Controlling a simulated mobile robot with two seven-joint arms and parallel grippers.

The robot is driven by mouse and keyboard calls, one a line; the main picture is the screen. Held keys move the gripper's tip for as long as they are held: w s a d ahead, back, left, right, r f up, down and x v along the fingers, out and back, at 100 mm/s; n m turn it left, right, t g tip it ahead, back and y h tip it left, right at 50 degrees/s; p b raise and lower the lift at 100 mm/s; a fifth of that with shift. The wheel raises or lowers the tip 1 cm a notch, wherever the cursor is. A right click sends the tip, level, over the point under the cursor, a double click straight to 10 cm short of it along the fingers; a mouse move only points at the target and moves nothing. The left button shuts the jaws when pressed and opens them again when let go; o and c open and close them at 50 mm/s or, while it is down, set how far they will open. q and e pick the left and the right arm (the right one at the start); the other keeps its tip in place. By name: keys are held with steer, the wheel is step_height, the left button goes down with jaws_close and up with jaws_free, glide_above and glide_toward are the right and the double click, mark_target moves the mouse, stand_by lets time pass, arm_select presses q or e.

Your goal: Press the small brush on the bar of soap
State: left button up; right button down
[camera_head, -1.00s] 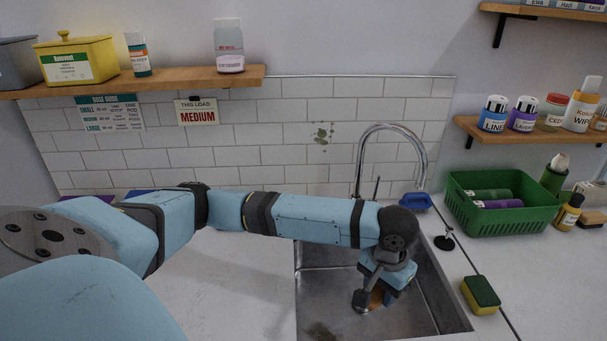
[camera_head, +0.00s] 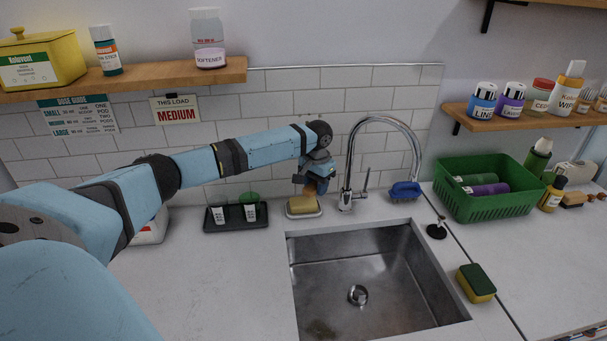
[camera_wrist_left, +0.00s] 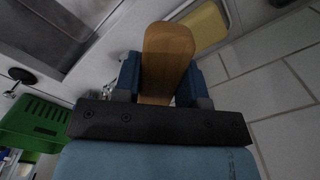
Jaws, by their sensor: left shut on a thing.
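The small brush (camera_head: 310,189) shows a tan wooden body in my left gripper (camera_head: 316,186). In the left wrist view the brush (camera_wrist_left: 167,62) stands upright between the two blue fingers of the gripper (camera_wrist_left: 160,82); its bristles are hidden. The yellow bar of soap (camera_head: 302,205) lies on a pale dish (camera_head: 304,215) behind the sink, just left of the tap. My left gripper is right above the soap's right part. I cannot tell whether brush and soap touch. The soap also shows in the left wrist view (camera_wrist_left: 203,28), beyond the brush. My right gripper is out of view.
The tap (camera_head: 349,170) stands close to the right of the gripper. A dark tray (camera_head: 236,224) with two small cups is left of the soap. The empty steel sink (camera_head: 375,255) lies in front. A green basket (camera_head: 490,208) and a sponge (camera_head: 476,283) are at right.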

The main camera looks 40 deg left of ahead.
arm_select(q)
glide_above(303, 201)
step_height(303, 201, down, 6)
steer(key=b, duration=0.6)
stand_by(0.7)
steer(key=shift+f, duration=0.45)
stand_by(0.6)
steer(key=shift+f+p, duration=0.1)
steer(key=shift+p, duration=0.45)
stand_by(2.1)
steer(key=shift+d, duration=0.1)
